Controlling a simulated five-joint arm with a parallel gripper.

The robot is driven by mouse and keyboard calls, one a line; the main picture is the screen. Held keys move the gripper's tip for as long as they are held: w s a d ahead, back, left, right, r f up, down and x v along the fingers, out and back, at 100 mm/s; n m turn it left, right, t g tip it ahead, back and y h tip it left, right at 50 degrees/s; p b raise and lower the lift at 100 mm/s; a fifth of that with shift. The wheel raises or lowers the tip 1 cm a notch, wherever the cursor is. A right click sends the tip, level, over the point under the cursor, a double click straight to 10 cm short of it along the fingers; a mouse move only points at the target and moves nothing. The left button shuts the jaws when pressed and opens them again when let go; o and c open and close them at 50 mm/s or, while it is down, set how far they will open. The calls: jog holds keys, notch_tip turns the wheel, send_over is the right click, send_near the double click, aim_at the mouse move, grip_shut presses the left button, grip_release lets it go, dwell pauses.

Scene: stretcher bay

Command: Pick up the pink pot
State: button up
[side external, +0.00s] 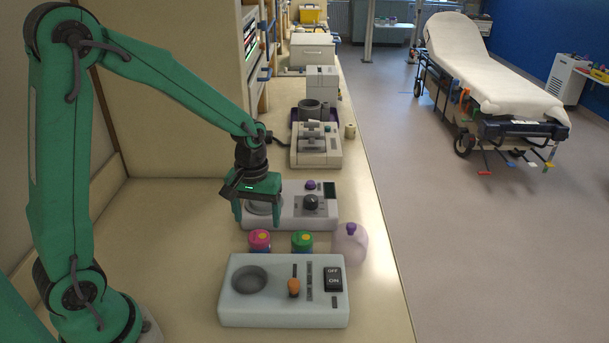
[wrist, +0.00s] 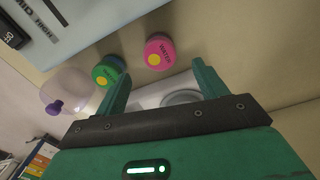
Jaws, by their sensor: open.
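The pink pot (side external: 259,240) has a pink lid with a yellow dot and stands on the counter between two grey-white devices. It also shows in the wrist view (wrist: 159,52), ahead of the gap between my fingers. My gripper (side external: 259,216) is green, open and empty, above and a little behind the pot in the side view. In the wrist view both fingers of my gripper (wrist: 160,84) are spread apart, and neither touches the pot. The pot's lower body is mostly hidden behind the front device in the side view.
A green pot (side external: 302,241) stands close to the right of the pink one, then a translucent bottle with a purple cap (side external: 350,243). The front device (side external: 271,317) has an off/on switch. Another device (side external: 283,222) stands behind. The counter's left part (side external: 170,240) is clear.

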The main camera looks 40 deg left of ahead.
aim_at(259, 236)
jog(key=shift+f, duration=1.05)
jog(key=shift+f, duration=0.1)
jog(key=shift+s+d+f, duration=0.1)
jog(key=shift+f, duration=2.4)
jog(key=shift+c, duration=0.4)
jog(key=c, duration=1)
